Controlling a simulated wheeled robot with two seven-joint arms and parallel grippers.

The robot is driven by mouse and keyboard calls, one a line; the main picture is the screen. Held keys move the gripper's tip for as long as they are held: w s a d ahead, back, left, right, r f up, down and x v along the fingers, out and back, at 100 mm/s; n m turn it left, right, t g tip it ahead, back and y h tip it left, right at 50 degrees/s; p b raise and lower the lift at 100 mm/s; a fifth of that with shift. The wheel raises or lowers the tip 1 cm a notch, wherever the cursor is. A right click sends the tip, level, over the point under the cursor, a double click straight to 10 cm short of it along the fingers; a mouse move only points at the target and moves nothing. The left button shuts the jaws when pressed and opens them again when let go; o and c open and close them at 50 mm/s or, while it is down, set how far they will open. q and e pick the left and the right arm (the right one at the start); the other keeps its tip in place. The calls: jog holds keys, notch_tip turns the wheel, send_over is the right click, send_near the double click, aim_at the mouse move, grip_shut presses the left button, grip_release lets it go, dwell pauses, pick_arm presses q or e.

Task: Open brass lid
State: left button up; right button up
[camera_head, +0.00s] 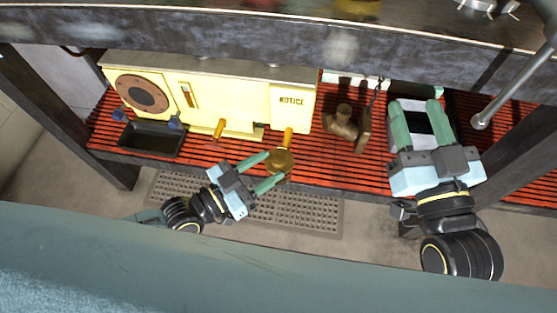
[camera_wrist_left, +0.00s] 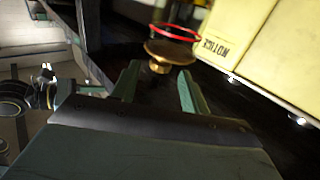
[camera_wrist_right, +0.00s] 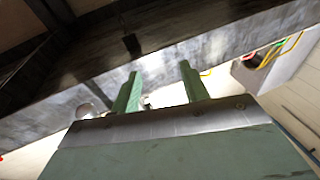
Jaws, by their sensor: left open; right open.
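A round brass lid (camera_head: 280,162) sits at the front of the red slatted shelf, below the yellow box marked NOTICE. In the left wrist view the brass lid (camera_wrist_left: 170,52) appears as a disc with a small knob, just beyond the fingertips. My left gripper (camera_head: 268,168) is open, its two green fingers on either side of the lid's near edge; whether they touch it I cannot tell. My right gripper (camera_head: 416,108) is open and empty at the right, above the shelf. In the right wrist view its fingers (camera_wrist_right: 160,80) point at a grey beam.
The yellow box (camera_head: 230,98) stands along the back of the red shelf (camera_head: 318,172). A black tray (camera_head: 152,138) lies at the left. A brown metal fitting (camera_head: 342,122) stands between my grippers. A dark beam (camera_head: 230,38) crosses above, and a post (camera_head: 70,115) stands at the left.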

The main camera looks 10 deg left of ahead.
aim_at(273, 164)
pick_arm(q)
jog(key=shift+b+x, duration=0.4)
jog(key=shift+x, duration=1.45)
pick_arm(e)
jog(key=shift+s+a+r+t+y, duration=0.1)
jog(key=shift+s+r+t+y, duration=0.1)
jog(key=shift+r+t, duration=0.4)
jog(key=shift+s+a+r+t+y, duration=0.1)
jog(key=shift+s+r+t, duration=0.25)
jog(key=shift+r, duration=0.4)
jog(key=shift+s+r+t+y, duration=0.1)
jog(key=shift+r+t, duration=0.45)
jog(key=shift+r, duration=0.15)
pick_arm(q)
grip_shut()
